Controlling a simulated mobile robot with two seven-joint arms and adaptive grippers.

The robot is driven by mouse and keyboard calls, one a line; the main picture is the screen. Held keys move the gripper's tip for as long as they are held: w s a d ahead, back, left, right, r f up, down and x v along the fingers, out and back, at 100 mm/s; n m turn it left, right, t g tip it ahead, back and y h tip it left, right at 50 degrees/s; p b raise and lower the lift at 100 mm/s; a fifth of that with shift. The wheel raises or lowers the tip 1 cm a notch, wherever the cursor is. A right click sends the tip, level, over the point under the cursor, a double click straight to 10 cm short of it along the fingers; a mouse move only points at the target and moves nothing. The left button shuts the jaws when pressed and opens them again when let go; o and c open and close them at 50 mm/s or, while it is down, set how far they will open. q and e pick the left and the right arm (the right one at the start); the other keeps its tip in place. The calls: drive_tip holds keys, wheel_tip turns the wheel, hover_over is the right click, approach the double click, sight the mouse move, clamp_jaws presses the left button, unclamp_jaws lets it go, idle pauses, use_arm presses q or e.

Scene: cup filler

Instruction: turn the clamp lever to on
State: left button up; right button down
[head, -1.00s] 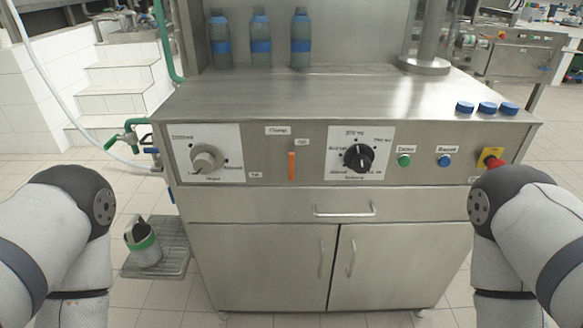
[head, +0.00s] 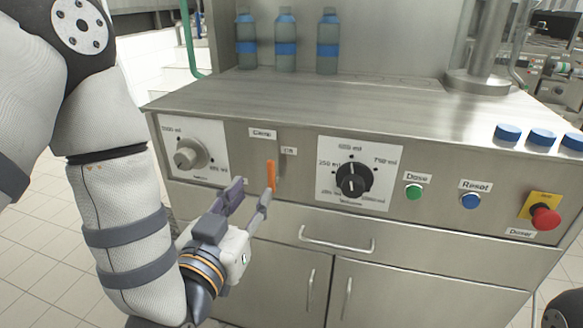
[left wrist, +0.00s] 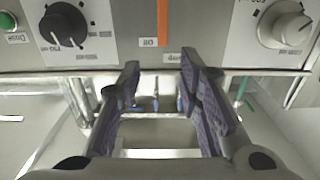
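The orange clamp lever (head: 271,176) is on the steel front panel and points straight down. Its Clamp label (head: 262,133) is above it, and a small label (head: 289,151) is beside it on the right. In the left wrist view the lever (left wrist: 162,22) is at the top centre, with the small label reading Off (left wrist: 154,42). My left gripper (head: 252,190) is open, just in front of and below the lever. In the left wrist view my left gripper (left wrist: 160,68) has its fingers spread, with the lever beyond them and nothing between them. My right gripper is out of view.
A grey knob (head: 193,154) is left of the lever and a black knob (head: 353,180) right of it. A green button (head: 413,191), blue button (head: 470,200) and red stop button (head: 545,217) are farther right. A drawer handle (head: 336,245) sticks out below.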

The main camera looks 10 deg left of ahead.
sight(269, 164)
use_arm(q)
drive_tip(key=w, duration=1.1)
drive_tip(key=shift+w, duration=0.35)
clamp_jaws()
